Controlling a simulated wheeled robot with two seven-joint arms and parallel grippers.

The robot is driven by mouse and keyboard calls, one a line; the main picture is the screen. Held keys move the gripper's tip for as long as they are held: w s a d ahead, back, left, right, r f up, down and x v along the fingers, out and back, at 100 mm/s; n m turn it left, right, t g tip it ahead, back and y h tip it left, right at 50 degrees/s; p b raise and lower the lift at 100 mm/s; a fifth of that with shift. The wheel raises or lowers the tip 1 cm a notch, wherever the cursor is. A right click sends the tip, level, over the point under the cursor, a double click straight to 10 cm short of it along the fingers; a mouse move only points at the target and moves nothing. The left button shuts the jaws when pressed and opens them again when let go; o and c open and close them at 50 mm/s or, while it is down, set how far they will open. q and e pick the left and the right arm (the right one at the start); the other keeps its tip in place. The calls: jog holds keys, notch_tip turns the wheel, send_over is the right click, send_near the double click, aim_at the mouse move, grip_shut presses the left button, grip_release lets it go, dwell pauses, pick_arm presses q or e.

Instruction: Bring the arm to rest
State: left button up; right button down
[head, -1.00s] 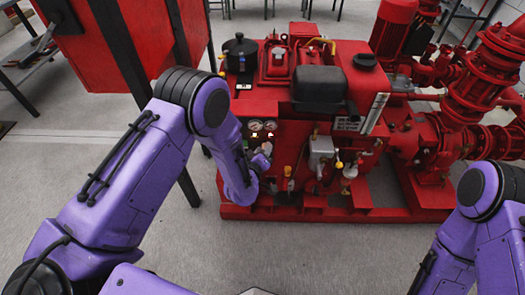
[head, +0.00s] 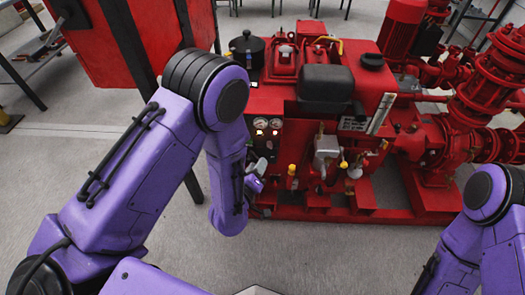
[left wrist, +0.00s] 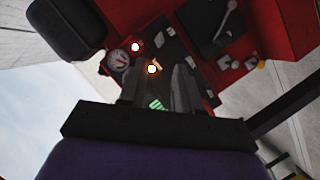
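My left arm comes in from the left in the head view, bent at the elbow with its forearm hanging down. My left gripper (head: 258,172) is in front of the lower left control panel of the red pumpset (head: 395,208), partly hidden by the forearm. In the left wrist view its two dark fingers (left wrist: 158,88) stand apart with nothing seen between them but the panel behind, which has two glowing lights (left wrist: 152,69) and a gauge (left wrist: 118,60). My right arm shows at the right edge; its gripper is out of view.
A red cabinet on dark legs (head: 90,45) stands at the left, close behind my left upper arm. Levers and valves (head: 326,150) stick out of the pumpset's front. The grey floor (head: 340,255) before the pumpset is clear.

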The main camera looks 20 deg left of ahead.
pick_arm(q)
jog(key=s+a+f+g+y+p, duration=0.1)
jog(key=s+a+f+g, duration=0.2)
jog(key=s, duration=0.5)
jog(key=s+a+f+m+g+y+p, duration=0.1)
jog(key=s+a+f+g, duration=0.3)
jog(key=s, duration=0.5)
jog(key=s+a+f+m+g+y+p, duration=0.1)
jog(key=s+a+f+g, duration=0.3)
jog(key=s, duration=0.5)
jog(key=shift+a+g+p, duration=0.3)
jog(key=shift+a+p, duration=0.35)
jog(key=shift+a, duration=0.2)
